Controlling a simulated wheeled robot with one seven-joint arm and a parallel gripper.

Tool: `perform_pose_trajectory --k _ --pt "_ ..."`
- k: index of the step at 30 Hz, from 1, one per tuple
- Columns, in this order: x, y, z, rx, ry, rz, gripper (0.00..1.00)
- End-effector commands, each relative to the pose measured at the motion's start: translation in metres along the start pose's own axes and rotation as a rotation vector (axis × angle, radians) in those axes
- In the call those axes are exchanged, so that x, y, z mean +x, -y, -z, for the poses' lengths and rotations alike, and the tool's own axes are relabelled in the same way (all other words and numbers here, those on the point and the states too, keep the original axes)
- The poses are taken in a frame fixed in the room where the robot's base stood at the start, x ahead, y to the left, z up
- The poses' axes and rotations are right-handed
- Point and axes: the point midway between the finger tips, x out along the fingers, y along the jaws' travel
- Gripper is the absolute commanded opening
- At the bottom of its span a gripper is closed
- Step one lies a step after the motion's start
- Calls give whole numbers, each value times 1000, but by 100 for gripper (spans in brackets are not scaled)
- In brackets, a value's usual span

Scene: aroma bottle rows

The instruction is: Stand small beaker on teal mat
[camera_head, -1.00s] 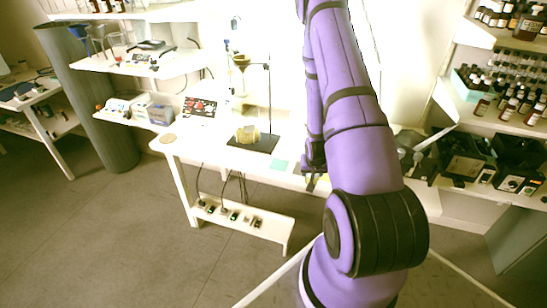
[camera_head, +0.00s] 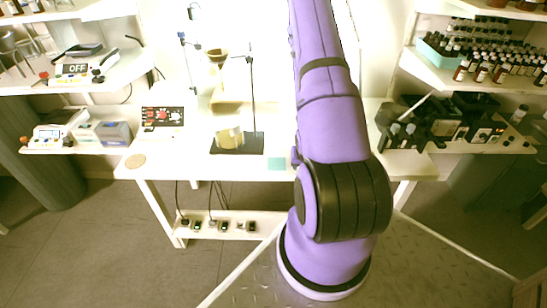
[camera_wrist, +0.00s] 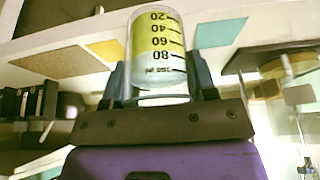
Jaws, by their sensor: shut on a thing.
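The small beaker (camera_wrist: 160,45) is clear glass with black graduation marks and yellow contents. In the wrist view my gripper (camera_wrist: 160,78) is shut on it, with one dark finger on each side. In the head view the beaker and gripper are hidden behind my purple arm. The teal mat (camera_head: 277,163) lies flat and bare near the table's front edge, just left of my arm. It also shows in the wrist view (camera_wrist: 222,32), right of the held beaker and apart from it.
Left of the mat, a black stand base (camera_head: 252,146) carries a yellow-filled vessel (camera_head: 229,138). Black equipment (camera_head: 402,130) stands on the right. A yellow sheet (camera_wrist: 106,50) shows in the wrist view.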

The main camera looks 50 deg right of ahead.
Motion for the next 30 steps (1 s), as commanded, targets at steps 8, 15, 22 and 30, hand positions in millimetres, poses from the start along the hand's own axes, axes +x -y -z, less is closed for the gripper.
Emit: perform_pose_trajectory --k 8,15,22,30 --pt "24 44 44 -3 -4 3 25" --pt "43 77 76 -2 -2 2 25" --pt "50 88 88 0 -1 0 25" --pt "71 93 85 0 3 -1 25"
